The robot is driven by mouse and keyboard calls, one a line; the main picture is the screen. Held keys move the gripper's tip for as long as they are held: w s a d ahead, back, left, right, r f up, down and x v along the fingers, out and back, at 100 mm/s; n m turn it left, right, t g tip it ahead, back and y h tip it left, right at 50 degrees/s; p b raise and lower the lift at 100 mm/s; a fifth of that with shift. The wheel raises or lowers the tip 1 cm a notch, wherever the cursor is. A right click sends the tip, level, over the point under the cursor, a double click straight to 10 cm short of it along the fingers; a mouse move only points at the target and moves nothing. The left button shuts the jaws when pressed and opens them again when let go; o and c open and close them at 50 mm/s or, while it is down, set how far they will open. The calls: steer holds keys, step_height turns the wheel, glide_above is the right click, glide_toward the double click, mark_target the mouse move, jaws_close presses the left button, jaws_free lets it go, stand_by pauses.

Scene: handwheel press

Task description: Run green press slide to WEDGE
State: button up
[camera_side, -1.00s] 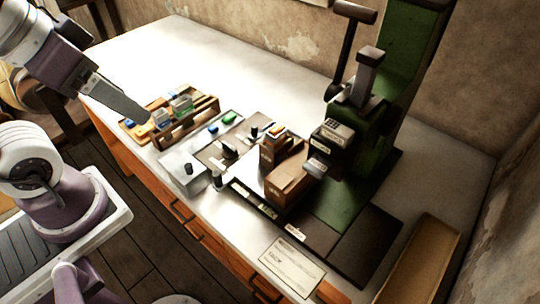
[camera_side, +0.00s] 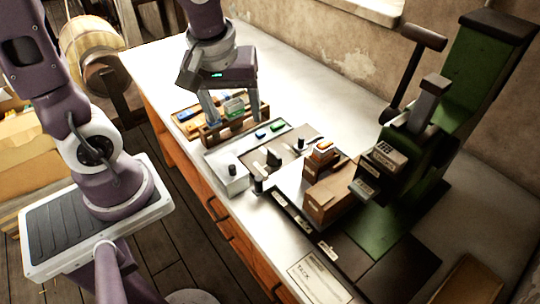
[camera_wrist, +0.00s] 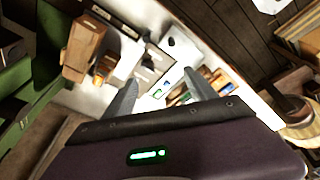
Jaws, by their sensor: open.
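The green press (camera_side: 478,75) stands at the right end of the bench, with a dark lever and block on its front. Its green base (camera_side: 385,228) lies below it. Small white labels (camera_side: 302,222) lie along the dark plate's front edge; I cannot read WEDGE on any. My gripper (camera_side: 233,117) is open over the wooden rack, well left of the press. In the wrist view its fingers (camera_wrist: 162,82) are apart with nothing clearly held; contact with the rack is unclear.
The wooden rack (camera_side: 232,131) holds small coloured pieces. A printed card (camera_side: 318,278) lies at the front. The bench behind is clear.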

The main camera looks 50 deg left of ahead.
mark_target(258, 178)
steer(key=w+d+f+n, duration=0.1)
steer(key=f+n, duration=0.1)
steer(key=f, duration=0.1)
steer(key=w+f+n+g+h, duration=0.1)
steer(key=f+n, duration=0.2)
steer(key=f, duration=0.1)
steer(key=w+d+f+n+g, duration=0.1)
steer(key=f+n, duration=0.1)
steer(key=f, duration=0.2)
steer(key=shift+d+f+n+h, duration=0.25)
steer(key=shift+d+n+h, duration=0.05)
steer(key=shift+n, duration=0.1)
step_height(258, 178, down, 10)
steer(key=shift+r, duration=0.1)
steer(key=shift+c, duration=0.3)
